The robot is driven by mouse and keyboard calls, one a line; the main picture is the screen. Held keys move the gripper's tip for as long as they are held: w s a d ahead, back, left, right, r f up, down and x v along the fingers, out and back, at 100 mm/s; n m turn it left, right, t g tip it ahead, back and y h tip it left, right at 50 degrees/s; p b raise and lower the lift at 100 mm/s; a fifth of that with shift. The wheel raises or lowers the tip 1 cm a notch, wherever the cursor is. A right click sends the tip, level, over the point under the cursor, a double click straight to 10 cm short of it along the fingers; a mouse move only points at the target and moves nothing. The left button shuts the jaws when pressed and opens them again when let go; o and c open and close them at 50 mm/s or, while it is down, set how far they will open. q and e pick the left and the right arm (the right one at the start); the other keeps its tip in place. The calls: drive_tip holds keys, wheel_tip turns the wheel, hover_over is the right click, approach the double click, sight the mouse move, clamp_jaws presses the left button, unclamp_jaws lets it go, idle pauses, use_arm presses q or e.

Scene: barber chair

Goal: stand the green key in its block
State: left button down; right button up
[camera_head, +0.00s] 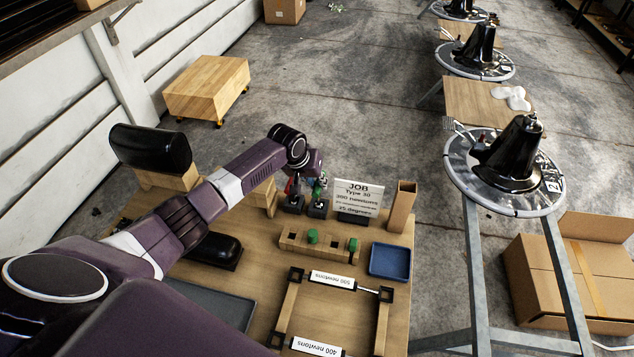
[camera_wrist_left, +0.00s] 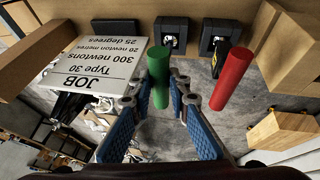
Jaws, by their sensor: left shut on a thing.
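My left gripper (camera_head: 318,179) is at the back of the table, and its two blue-padded fingers also show in the left wrist view (camera_wrist_left: 166,95). It is shut on the green key (camera_wrist_left: 158,76), a green cylinder between the fingertips. In the head view the key is small and partly hidden by the gripper. A small black block (camera_head: 318,208) is just below the gripper; in the wrist view it is a black square (camera_wrist_left: 172,37). I cannot tell whether the key's foot is in it. A red key (camera_wrist_left: 231,80) is beside it, near a second black block (camera_head: 293,204).
A white job card (camera_head: 359,196) stands close to the right of the gripper, with an upright wooden box (camera_head: 401,206) beyond. In front are a wooden rack (camera_head: 290,242) with green pieces, a blue tray (camera_head: 389,261) and a wooden frame (camera_head: 383,325).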

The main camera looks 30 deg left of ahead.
use_arm(q)
drive_tip(key=shift+f, duration=0.2)
idle(0.3)
drive_tip(key=c, duration=1.8)
unclamp_jaws()
drive_tip(key=shift+o, duration=0.3)
drive_tip(key=d+v, duration=0.1)
drive_tip(key=v, duration=1.1)
drive_tip(key=shift+a, duration=0.45)
